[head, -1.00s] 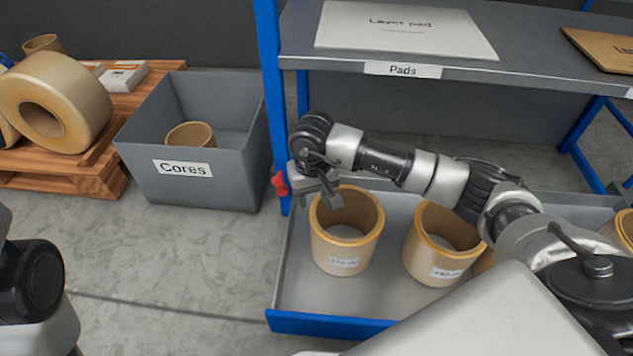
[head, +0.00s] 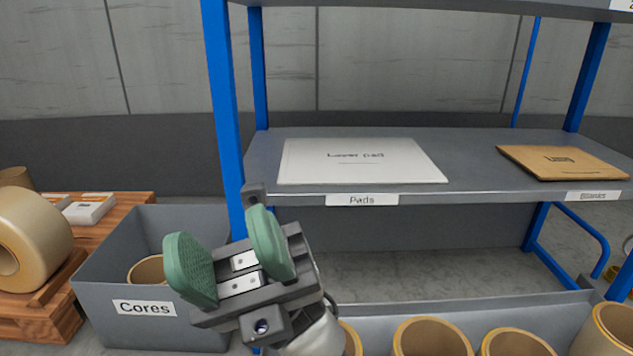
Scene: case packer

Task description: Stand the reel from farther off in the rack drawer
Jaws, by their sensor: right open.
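The rack drawer (head: 470,311) shows along the bottom edge, and its front is out of view. Several tan reels stand in it: one (head: 433,337) in the middle, one (head: 516,342) beside it, one (head: 608,328) at the right. Another (head: 351,340) is partly hidden behind my right arm. A large tan reel (head: 38,238) stands on the pallet at the left, cut by the picture edge. My right gripper (head: 228,250) is raised in front of the rack's left post, its green pads apart and nothing between them. My left gripper is out of view.
A grey Cores bin (head: 100,300) with a tan core (head: 147,270) inside stands left of the rack. The shelf (head: 470,160) above the drawer holds a white layer pad (head: 360,162) and a brown board (head: 563,163).

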